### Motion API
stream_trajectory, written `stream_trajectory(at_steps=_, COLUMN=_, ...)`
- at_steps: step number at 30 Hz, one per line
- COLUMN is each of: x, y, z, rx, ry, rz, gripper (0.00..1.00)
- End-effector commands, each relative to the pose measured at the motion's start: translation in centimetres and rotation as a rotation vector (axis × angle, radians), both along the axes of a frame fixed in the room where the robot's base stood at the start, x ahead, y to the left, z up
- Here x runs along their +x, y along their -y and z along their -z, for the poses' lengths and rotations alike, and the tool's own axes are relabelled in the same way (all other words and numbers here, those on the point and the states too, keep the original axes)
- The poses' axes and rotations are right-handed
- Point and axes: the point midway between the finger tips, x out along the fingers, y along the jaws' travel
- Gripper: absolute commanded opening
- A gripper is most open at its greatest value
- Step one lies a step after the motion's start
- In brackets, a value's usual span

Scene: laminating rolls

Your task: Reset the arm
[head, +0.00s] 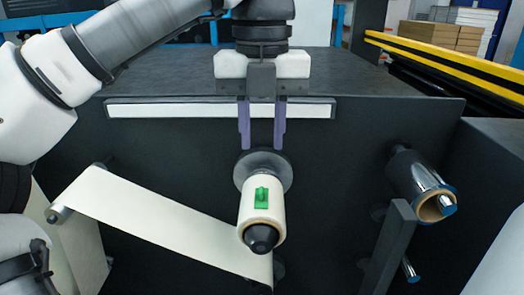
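My gripper (262,138) points down in front of the dark machine panel, in the upper middle of the head view. Its two purple fingers are apart with nothing between them. The fingertips are close above the cream roll (261,212) in the picture; I cannot tell the exact gap in depth. The roll sits on a spindle with a black tip (261,238) and has a green tab (261,196) on top. A grey round flange (262,167) is behind it.
A cream web (165,220) slants from a left roller (60,213) down toward the right. A shiny film roll (421,185) sticks out on the right, beside a grey upright bar (390,245). A yellow-black rail (450,62) runs at the upper right.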

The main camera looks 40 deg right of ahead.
Motion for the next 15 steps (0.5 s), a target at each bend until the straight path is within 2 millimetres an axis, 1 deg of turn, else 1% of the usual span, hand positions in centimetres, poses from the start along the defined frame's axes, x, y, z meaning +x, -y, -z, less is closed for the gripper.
stream_trajectory(at_steps=1, x=0.0, y=0.0, z=-1.7, rx=0.0, ry=-0.001, rz=0.001, gripper=0.3)
stream_trajectory(at_steps=6, x=0.0, y=0.0, z=-3.6, rx=0.0, ry=-0.001, rz=0.001, gripper=0.3)
stream_trajectory(at_steps=10, x=0.0, y=0.0, z=-4.3, rx=0.0, ry=-0.001, rz=0.001, gripper=0.3)
stream_trajectory(at_steps=15, x=0.0, y=0.0, z=-4.6, rx=0.0, ry=-0.001, rz=0.001, gripper=0.3)
